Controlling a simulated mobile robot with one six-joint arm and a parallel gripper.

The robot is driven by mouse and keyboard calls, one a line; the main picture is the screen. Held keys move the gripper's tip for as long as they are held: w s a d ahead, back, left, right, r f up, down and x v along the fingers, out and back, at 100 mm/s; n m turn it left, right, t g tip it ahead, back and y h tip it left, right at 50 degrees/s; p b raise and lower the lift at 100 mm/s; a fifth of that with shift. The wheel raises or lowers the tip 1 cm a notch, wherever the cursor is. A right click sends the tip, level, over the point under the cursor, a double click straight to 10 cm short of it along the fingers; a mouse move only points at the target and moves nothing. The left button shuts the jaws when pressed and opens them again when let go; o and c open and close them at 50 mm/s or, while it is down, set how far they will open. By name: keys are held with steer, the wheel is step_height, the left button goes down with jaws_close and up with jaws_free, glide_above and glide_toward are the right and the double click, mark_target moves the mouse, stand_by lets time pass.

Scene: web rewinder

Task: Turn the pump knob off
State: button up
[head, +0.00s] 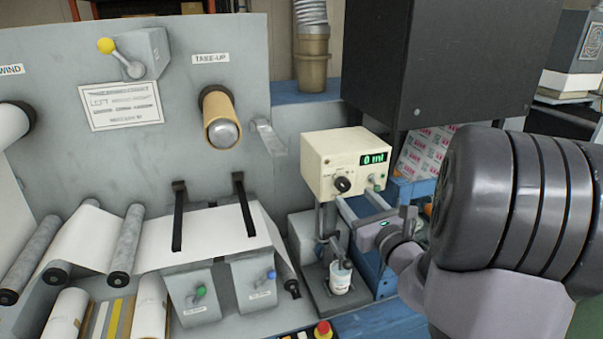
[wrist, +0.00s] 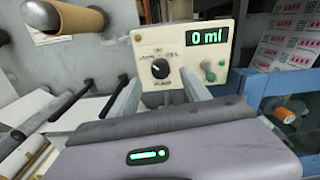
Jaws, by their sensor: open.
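The pump box (head: 322,158) is cream-coloured and stands right of the take-up panel, with a green display reading "0 ml". Its black pump knob (head: 342,184) is on the front face, with small printed labels around it. In the wrist view the knob (wrist: 160,68) is near the middle, above the word PUMP; its exact pointer direction is too small to tell. My gripper (head: 358,204) is open and empty, in front of the box and slightly below the knob. In the wrist view its two fingers (wrist: 163,90) point at the face, either side of the knob, apparently not gripping it.
A small green button (wrist: 209,70) sits right of the knob. A white bottle (head: 341,277) stands below the box. A black cabinet (head: 430,60) is above right. The take-up roll (head: 219,118) projects at left. Rollers and web fill the lower left.

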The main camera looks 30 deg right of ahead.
mark_target(345, 187)
steer(key=x, duration=0.6)
steer(key=shift+w+f, duration=0.1)
jaws_close()
